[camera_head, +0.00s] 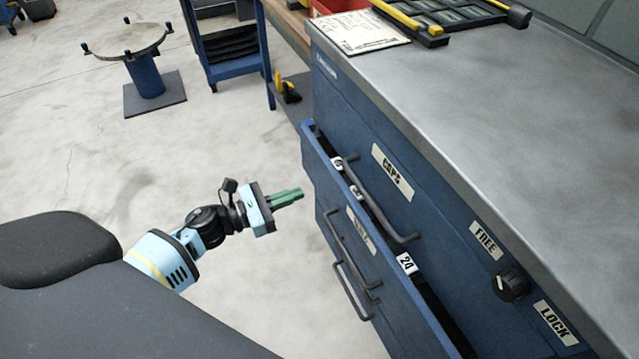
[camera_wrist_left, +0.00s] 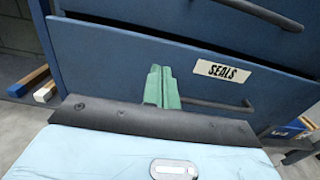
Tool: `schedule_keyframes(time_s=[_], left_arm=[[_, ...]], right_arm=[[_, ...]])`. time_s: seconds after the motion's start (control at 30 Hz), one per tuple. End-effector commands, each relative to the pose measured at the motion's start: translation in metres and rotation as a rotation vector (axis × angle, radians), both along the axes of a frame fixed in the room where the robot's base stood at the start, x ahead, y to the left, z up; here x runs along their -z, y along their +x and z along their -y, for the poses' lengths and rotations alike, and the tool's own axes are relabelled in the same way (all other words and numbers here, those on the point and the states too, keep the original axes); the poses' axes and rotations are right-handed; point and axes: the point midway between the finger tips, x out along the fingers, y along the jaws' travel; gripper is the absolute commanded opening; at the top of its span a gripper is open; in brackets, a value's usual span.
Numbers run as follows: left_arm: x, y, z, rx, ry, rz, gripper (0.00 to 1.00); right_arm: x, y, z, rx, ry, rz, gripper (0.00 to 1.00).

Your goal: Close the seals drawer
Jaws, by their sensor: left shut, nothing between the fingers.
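The seals drawer (camera_head: 322,173) is the blue drawer below the top one, pulled partly out of the cabinet, with a dark gap behind its front. My right gripper is not in view.
The CAPS drawer (camera_head: 436,205) above looks shut, its handle (camera_head: 385,210) jutting over the gap. A FREE/LOCK knob (camera_head: 510,284) is at right. The steel top (camera_head: 500,110) bears a paper sheet (camera_head: 358,32) and a black tray (camera_head: 440,12).

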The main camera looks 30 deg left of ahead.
Motion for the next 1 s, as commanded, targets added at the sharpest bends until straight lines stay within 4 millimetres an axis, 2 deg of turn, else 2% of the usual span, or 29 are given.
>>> schedule_keyframes(time_s=[0.2, 0.4, 0.6, 1.0], left_arm=[[-0.001, 0.032, 0.025, 0.000, -0.001, 0.002, 0.00], [0.000, 0.050, 0.039, 0.001, -0.001, 0.001, 0.00], [0.000, 0.056, 0.044, 0.000, 0.000, 0.000, 0.00], [0.000, 0.055, 0.046, 0.000, -0.001, -0.001, 0.00]], right_arm=[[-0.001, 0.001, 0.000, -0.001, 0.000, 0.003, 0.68], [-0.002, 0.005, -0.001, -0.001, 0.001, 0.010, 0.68], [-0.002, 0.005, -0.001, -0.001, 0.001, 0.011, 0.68], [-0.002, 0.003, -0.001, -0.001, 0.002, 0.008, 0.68]])
